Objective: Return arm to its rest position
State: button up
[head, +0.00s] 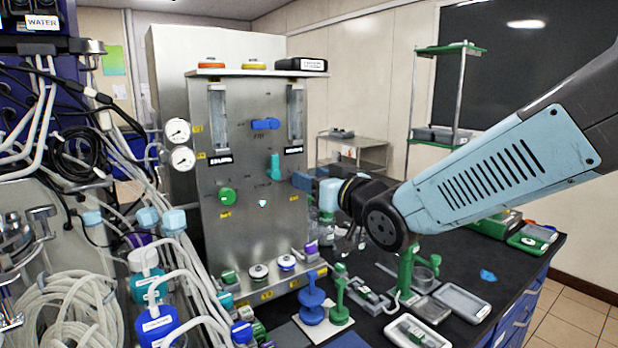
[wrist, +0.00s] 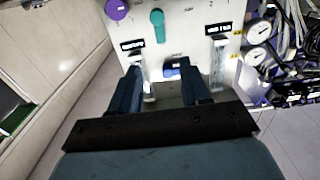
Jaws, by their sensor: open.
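My arm (head: 490,180) reaches in from the right in the head view. My gripper (head: 303,182) is at its left end, in front of the right side of the upright metal panel (head: 245,160). In the wrist view my gripper (wrist: 160,88) has its two dark blue fingers spread, with nothing held between them. The panel appears upside down there, beyond the fingertips, with a blue valve handle (wrist: 172,70), a teal handle (wrist: 157,25) and a purple knob (wrist: 117,8). I cannot tell the exact gap from fingertips to panel.
Gauges (head: 179,131), tubing and capped bottles (head: 155,322) crowd the left. A blue stand (head: 312,300), a green stand (head: 341,295) and trays (head: 461,303) are on the dark bench (head: 495,285) below my arm. A green-shelved rack (head: 451,50) stands behind. Space above my arm looks clear.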

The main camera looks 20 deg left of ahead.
jog(key=w+d+f+m+h, duration=0.1)
jog(key=d+f+m+h, duration=0.3)
jog(key=d, duration=0.8)
jog(key=w+d+r+m+h, duration=0.15)
jog(key=d+h, duration=0.45)
jog(key=d, duration=0.6)
jog(key=s+d+f+m+g+h, duration=0.2)
jog(key=s+d+g, duration=0.1)
jog(key=s+d, duration=0.5)
jog(key=s+d+f+m+g+h, duration=0.2)
jog(key=s+d+f, duration=0.1)
jog(key=s+d, duration=0.5)
jog(key=shift+s+g, duration=0.4)
jog(key=shift+d+m, duration=0.1)
jog(key=shift+m, duration=0.15)
